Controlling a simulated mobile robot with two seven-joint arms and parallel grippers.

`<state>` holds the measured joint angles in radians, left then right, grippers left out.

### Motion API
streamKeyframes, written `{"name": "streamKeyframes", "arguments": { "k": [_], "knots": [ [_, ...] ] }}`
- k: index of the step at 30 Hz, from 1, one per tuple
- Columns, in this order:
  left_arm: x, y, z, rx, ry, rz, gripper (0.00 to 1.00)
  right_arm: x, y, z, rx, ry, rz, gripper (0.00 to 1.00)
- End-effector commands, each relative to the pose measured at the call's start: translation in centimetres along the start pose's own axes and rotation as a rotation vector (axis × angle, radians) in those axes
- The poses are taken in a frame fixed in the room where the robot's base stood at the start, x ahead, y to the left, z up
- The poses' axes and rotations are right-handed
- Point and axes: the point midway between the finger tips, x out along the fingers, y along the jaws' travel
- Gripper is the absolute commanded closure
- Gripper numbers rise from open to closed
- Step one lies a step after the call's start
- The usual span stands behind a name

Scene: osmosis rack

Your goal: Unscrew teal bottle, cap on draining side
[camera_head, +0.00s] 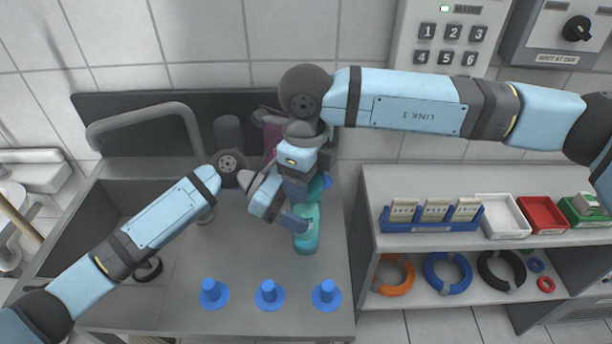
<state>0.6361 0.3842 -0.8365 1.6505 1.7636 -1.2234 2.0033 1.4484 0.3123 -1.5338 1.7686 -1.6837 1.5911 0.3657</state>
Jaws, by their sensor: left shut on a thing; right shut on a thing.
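The teal bottle (307,241) stands upright on the draining side (235,262), right of the sink basin. My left gripper (302,222) comes in from the left and is shut on the bottle's body. My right gripper (312,190) reaches down from above and is shut at the bottle's top, on the cap. The cap is mostly hidden by the grippers, so I cannot tell whether it is still seated on the neck.
Three blue pegs (268,294) stand along the front of the draining side. A grey faucet (145,117) arches over the sink basin (72,225) at left. A dark cylinder and a purple item stand behind my grippers. A shelf (430,180) with trays and coloured rings is at right.

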Motion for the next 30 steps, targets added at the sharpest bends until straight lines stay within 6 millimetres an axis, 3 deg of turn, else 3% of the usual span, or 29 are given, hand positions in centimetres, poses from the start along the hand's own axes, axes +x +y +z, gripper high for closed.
{"name": "streamKeyframes", "arguments": {
  "k": [6,14,15,18,30],
  "knots": [
    [-0.03,-0.03,-0.02,0.001,0.001,-0.001,1.0,-0.03,-0.15,-0.05,-0.188,0.001,-0.002,0.65],
    [-0.03,-0.04,-0.02,0.001,0.001,-0.001,1.0,-0.03,-0.17,-0.05,-0.193,0.001,-0.002,0.65],
    [-0.03,-0.04,-0.02,0.001,0.001,-0.001,1.0,-0.03,-0.18,-0.05,-0.193,0.001,-0.002,0.32],
    [-0.02,-0.04,-0.02,0.001,0.001,-0.001,1.0,-0.03,-0.16,-0.04,-0.193,0.001,-0.002,0.11],
    [0.0,-0.02,0.0,0.0,0.0,-0.001,1.0,-0.89,-0.08,0.01,-0.194,-0.001,-0.002,0.11]
  ]
}}
